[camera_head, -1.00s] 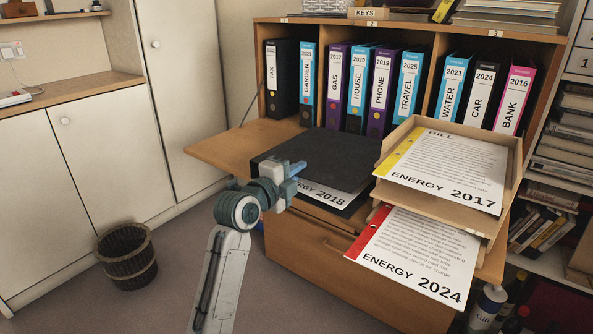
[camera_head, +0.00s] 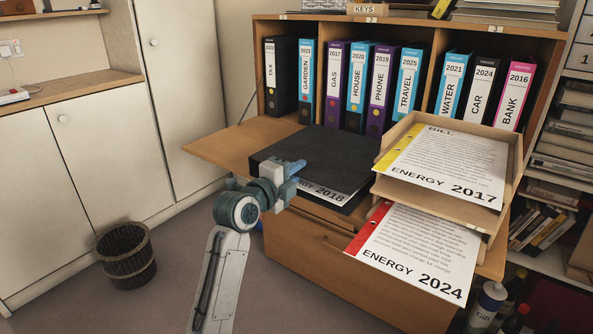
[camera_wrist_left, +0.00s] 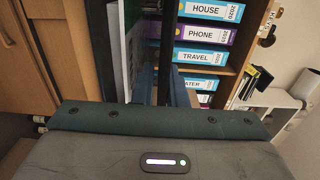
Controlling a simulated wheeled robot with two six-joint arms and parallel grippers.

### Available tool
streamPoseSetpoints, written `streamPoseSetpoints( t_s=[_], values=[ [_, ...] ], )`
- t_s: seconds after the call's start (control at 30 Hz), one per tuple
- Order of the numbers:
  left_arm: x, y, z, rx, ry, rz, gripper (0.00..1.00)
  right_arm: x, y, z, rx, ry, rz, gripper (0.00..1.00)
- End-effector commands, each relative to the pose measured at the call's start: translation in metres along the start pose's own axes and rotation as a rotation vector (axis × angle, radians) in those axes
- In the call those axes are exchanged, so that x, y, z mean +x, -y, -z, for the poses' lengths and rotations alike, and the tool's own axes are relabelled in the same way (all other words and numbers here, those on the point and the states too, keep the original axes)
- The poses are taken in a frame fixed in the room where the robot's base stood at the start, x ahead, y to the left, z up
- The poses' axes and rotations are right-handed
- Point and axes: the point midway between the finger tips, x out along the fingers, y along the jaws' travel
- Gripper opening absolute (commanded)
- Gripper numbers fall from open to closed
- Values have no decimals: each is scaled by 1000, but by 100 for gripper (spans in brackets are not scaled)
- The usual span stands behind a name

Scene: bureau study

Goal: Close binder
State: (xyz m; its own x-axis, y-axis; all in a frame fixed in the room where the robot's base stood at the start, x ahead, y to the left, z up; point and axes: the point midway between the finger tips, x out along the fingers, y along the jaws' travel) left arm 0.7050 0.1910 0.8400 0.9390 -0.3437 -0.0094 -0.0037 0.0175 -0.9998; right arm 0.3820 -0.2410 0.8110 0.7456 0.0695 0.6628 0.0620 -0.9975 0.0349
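The black binder (camera_head: 318,155) lies on the fold-down desk top. Its dark cover is over its contents, and a white sheet marked ENERGY 2018 (camera_head: 333,196) shows at the front edge. My left gripper (camera_head: 294,178) is at the binder's front left, with one blue finger above the cover's edge. In the left wrist view my two blue fingers (camera_wrist_left: 164,88) are close together, with a dark upright edge between them, apparently the cover. Whether they press on it I cannot tell. My right gripper is not in view.
A wooden letter tray (camera_head: 446,216) with sheets ENERGY 2017 and ENERGY 2024 stands right beside the binder. Several upright labelled binders (camera_head: 382,92) fill the shelves behind. The desk top (camera_head: 225,148) is bare to the left. A wicker basket (camera_head: 126,256) is on the floor.

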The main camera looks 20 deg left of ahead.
Motion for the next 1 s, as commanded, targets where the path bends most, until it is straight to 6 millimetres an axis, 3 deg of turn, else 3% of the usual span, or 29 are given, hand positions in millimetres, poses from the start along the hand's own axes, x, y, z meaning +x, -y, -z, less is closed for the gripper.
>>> streamPoseSetpoints(
  t_s=[0.27, 0.7, 1.0],
  values=[
    [-11, 1, -1, 1, 1, 2, 12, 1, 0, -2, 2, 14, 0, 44],
    [-93, 0, -1, 4, 1, -1, 12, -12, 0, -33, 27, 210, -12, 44],
    [-108, 0, 0, -1, 0, 0, 12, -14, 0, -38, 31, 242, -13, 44]
  ],
)
